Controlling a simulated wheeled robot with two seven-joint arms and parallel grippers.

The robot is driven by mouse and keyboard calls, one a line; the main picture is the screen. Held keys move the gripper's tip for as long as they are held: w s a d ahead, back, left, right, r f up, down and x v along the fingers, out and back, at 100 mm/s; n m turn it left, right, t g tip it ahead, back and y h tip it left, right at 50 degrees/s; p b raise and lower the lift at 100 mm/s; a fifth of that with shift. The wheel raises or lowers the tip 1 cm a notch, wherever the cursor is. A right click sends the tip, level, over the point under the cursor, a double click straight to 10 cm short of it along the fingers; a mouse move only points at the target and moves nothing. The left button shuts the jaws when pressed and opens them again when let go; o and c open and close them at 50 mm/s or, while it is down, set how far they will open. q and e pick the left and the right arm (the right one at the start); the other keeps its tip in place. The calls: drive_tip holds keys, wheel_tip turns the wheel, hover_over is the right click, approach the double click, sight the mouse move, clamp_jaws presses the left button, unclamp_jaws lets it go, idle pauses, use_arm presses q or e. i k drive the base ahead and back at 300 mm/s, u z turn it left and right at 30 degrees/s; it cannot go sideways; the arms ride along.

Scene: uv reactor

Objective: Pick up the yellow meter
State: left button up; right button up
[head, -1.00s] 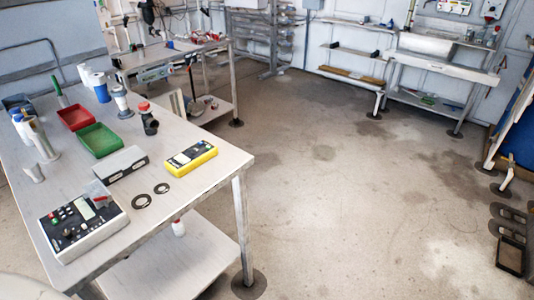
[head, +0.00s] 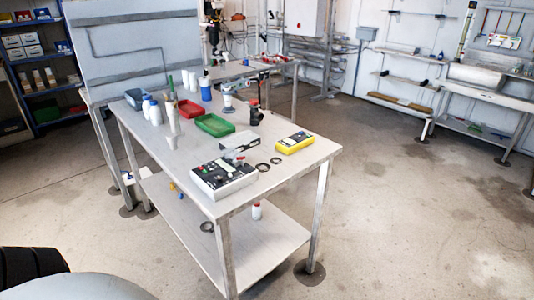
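The yellow meter (head: 295,143) lies flat on the grey worktable (head: 185,160), near its right corner, with its dark display part facing up. Nothing touches it. Two dark rings (head: 269,163) lie just left of it, and a white control box (head: 224,177) with knobs sits further left at the front edge. Neither of my grippers shows in the head view. A grey rounded part and a black ridged part at the bottom left look like my own body.
Green (head: 214,125) and red trays (head: 186,108), bottles, a blue cup (head: 206,94) and a dark valve fitting (head: 255,113) stand behind on the table. A small bottle (head: 257,211) stands on the lower shelf (head: 255,242). The floor in front and to the right is clear.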

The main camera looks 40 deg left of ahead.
sight(288, 146)
drive_tip(key=k, duration=0.25)
drive_tip(key=u, duration=1.2)
